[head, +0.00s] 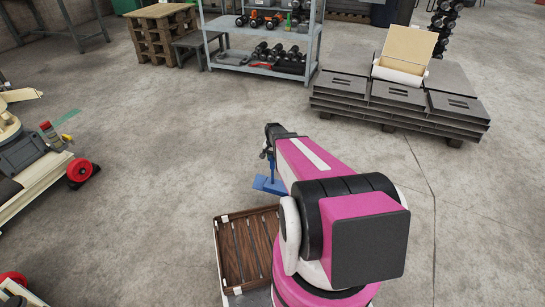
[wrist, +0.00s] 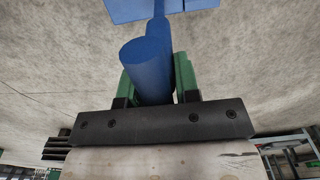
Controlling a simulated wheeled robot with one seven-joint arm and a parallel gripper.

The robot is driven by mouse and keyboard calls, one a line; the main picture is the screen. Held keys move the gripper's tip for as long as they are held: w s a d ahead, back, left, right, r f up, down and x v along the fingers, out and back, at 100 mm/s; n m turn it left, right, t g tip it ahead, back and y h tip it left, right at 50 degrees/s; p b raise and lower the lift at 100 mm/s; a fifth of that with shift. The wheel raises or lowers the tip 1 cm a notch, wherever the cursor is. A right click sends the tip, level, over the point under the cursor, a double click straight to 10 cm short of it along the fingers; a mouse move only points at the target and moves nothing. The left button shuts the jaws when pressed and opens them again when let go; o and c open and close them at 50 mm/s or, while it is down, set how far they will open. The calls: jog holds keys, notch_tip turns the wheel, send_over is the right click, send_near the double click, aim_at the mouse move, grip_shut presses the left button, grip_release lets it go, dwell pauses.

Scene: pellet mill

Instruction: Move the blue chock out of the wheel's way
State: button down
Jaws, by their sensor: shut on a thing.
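The blue chock (head: 271,185) hangs below my gripper (head: 268,150) in the head view, above the wooden slatted deck of my base. In the wrist view my gripper (wrist: 160,88) has its green fingers shut on the round blue handle of the chock (wrist: 148,62). The chock's flat blue part shows at the top edge of the wrist view, partly cut off. A red wheel (head: 79,170) is on a cream cart (head: 38,180) at the left. The floor around that wheel shows no blue chock.
A grey plastic pallet (head: 398,108) with a cream, tilted board on it stands at the back right. A metal shelf (head: 262,62) with tools and a wooden pallet stack (head: 160,35) stand at the back. Open concrete floor lies between the cart and the pallet.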

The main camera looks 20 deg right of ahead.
aim_at(273, 166)
jog(key=shift+f, duration=0.15)
jog(key=shift+f, duration=3.95)
jog(key=shift+f, duration=0.65)
jog(key=shift+f, duration=0.65)
